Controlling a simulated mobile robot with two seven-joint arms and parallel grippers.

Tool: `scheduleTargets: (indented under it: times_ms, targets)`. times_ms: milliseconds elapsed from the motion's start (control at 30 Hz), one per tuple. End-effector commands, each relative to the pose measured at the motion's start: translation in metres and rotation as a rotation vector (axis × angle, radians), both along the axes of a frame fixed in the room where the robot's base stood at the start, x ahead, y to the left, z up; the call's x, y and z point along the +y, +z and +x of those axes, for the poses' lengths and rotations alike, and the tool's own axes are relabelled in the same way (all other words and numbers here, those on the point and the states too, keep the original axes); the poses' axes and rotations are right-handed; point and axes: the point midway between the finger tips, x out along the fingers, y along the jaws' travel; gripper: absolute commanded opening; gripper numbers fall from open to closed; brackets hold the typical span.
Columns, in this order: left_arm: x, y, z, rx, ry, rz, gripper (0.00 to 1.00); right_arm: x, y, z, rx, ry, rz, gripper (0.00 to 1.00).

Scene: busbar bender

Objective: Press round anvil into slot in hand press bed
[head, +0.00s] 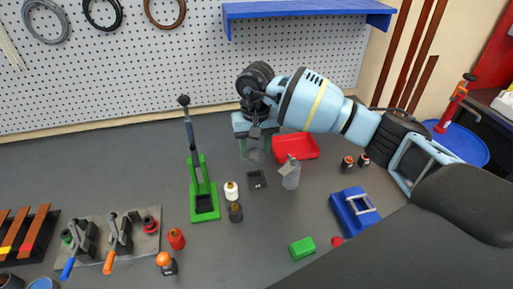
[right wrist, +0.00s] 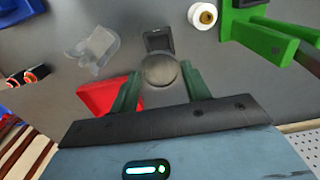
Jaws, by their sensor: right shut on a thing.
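The green hand press (head: 205,203) stands on the grey bench left of centre in the head view, with its black lever raised. Part of it shows at the top right of the right wrist view (right wrist: 262,36). My right gripper (head: 255,153) is above the bench, to the right of and behind the press. In the right wrist view its green fingers (right wrist: 160,80) are shut on a grey round piece (right wrist: 160,70), which looks like the round anvil. The piece is apart from the press. The slot in the press bed cannot be made out. My left gripper is not in view.
A small black square holder (head: 257,180) lies below my right gripper.

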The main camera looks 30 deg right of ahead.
Motion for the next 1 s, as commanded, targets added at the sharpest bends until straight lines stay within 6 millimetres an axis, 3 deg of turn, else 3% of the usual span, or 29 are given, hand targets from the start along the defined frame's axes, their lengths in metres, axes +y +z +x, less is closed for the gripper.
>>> scheduleTargets:
  times_ms: [367,1000]
  targets:
    - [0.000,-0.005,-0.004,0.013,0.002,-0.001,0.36,0.000,-0.004,0.000,0.002,0.001,0.001,0.20]
    - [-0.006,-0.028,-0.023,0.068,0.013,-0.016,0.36,0.000,-0.054,-0.001,0.004,0.000,0.000,0.20]
